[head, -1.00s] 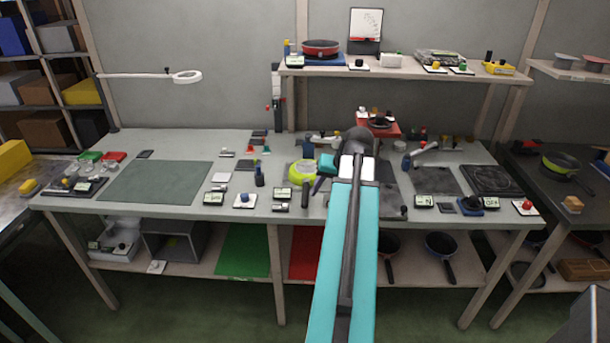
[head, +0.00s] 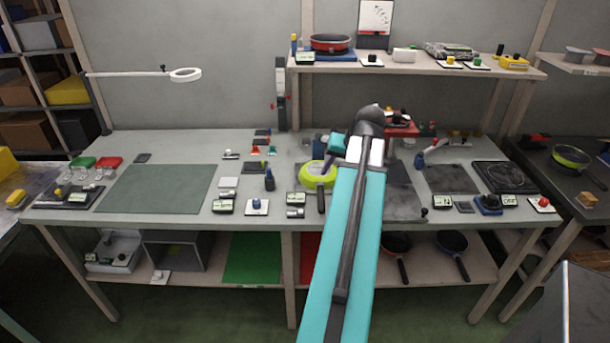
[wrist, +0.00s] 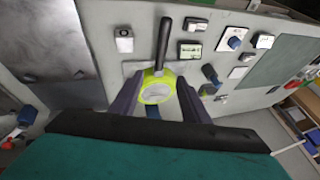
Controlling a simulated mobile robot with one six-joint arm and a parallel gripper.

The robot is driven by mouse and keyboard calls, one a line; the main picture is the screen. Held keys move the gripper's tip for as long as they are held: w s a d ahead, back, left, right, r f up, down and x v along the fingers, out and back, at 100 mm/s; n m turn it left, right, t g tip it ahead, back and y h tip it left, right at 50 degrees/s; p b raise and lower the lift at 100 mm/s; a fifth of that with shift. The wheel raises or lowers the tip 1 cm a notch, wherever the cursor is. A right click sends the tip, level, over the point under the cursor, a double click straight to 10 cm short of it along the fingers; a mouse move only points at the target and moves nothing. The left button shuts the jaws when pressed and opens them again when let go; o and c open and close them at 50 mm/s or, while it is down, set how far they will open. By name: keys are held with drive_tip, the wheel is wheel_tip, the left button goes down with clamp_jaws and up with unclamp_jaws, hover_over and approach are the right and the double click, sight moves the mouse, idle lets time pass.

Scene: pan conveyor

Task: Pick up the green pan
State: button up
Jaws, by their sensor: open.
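The lime-green pan (head: 313,174) lies on the long grey workbench, just left of my arm in the head view. Its dark handle points toward the bench's front edge. In the wrist view the pan (wrist: 158,78) shows between the two dark fingers of my gripper (wrist: 156,88), with its black handle extending away toward the top. The fingers are apart, with the pan's round body seen between them. I cannot tell whether they touch the pan or are still above it. In the head view my arm hides part of the bench beside the pan, and the fingertips are not clear.
Small devices with displays (head: 296,212) stand close to the pan's handle. A dark blue bottle-like item (head: 269,180) is to its left. A raised shelf (head: 420,67) holding a red pan (head: 330,42) is behind. A green mat (head: 157,188) lies clear on the left.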

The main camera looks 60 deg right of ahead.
drive_tip(key=shift+w+d, duration=0.15)
drive_tip(key=shift+w, duration=0.1)
drive_tip(key=shift+w, duration=0.1)
drive_tip(key=p, duration=0.1)
hover_over(320, 190)
drive_tip(key=s+a, duration=0.1)
drive_tip(key=s, duration=0.2)
drive_tip(key=shift+w+f, duration=0.15)
drive_tip(key=shift+f, duration=1.75)
drive_tip(key=shift+w+f, duration=0.1)
drive_tip(key=shift+f, duration=1.8)
drive_tip(key=shift+f+p, duration=0.1)
drive_tip(key=shift+p, duration=0.2)
